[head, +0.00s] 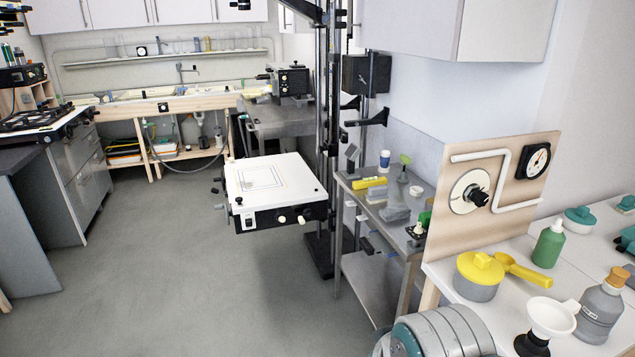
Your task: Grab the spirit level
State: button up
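A small yellow bar that looks like the spirit level (369,183) lies near the far left end of a narrow metal side table (385,222). It sits beside a grey block and in front of a blue-and-white cup (385,160). Its vials are too small to make out. My gripper is not in view.
The enlarger's white baseboard (281,193) and its black column (325,120) stand left of the side table. A wooden panel with dials (492,190) rises at its near end. A white counter at right holds a yellow-lidded pot (480,275) and bottles. Open floor (180,260) lies to the left.

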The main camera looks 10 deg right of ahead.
aim_at(366, 183)
jog(key=i+j+u, duration=0.2)
jog(key=i+j, duration=0.35)
jog(key=i+j+u, duration=0.25)
jog(key=i+j, duration=0.15)
jog(key=i, duration=0.25)
jog(key=i+z, duration=0.4)
jog(key=i, duration=0.3)
jog(key=i+j+z, duration=0.15)
jog(key=i+z, duration=0.2)
jog(key=i, duration=0.3)
jog(key=i+l+z, duration=0.1)
jog(key=z, duration=0.3)
jog(key=i+z, duration=0.5)
jog(key=z, duration=0.25)
jog(key=i+j+z, duration=0.15)
jog(key=z, duration=0.2)
jog(key=i+z, duration=0.4)
